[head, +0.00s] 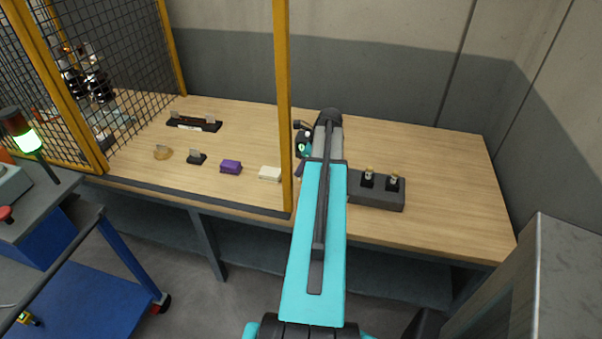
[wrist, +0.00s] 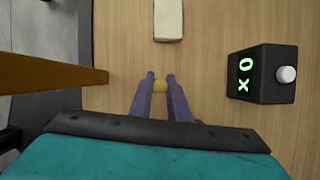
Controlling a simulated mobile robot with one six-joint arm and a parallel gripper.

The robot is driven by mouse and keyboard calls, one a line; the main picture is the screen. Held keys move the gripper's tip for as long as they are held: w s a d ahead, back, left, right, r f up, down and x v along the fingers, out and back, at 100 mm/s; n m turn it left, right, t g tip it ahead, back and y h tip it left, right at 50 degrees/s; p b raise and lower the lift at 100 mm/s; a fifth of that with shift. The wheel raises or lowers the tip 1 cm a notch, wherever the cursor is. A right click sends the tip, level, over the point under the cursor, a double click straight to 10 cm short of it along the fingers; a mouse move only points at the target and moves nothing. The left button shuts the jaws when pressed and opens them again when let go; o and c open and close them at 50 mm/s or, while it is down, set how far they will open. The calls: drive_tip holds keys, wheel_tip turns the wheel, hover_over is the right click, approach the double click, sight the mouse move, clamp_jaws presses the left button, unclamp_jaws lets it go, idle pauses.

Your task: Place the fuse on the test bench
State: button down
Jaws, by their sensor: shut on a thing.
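My gripper (wrist: 160,79) has purple fingers and is shut on a small yellowish round-ended thing (wrist: 160,86), which I take to be the fuse. Only its end shows between the fingers. The gripper is over the wooden bench top (wrist: 205,30); I cannot tell whether the fuse touches it. In the head view my arm hides most of the gripper, and the bench (head: 440,150) spreads to both sides. A black box (wrist: 262,74) with green display marks and a white knob stands right of the gripper in the wrist view.
A cream block (head: 270,173), a purple block (head: 231,167) and small dark holders lie left of the yellow post (head: 284,100). A dark rack (head: 376,198) with two yellow-capped pieces stands right of my arm. The bench's right end is clear. Mesh fencing (head: 130,60) stands at left.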

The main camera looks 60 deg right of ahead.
drive_tip(key=shift+f, duration=1.35)
drive_tip(key=shift+f, duration=0.15)
drive_tip(key=c, duration=1.7)
unclamp_jaws()
drive_tip(key=shift+o, duration=0.2)
drive_tip(key=b+v, duration=0.1)
drive_tip(key=v, duration=1.1)
drive_tip(key=shift+w, duration=0.1)
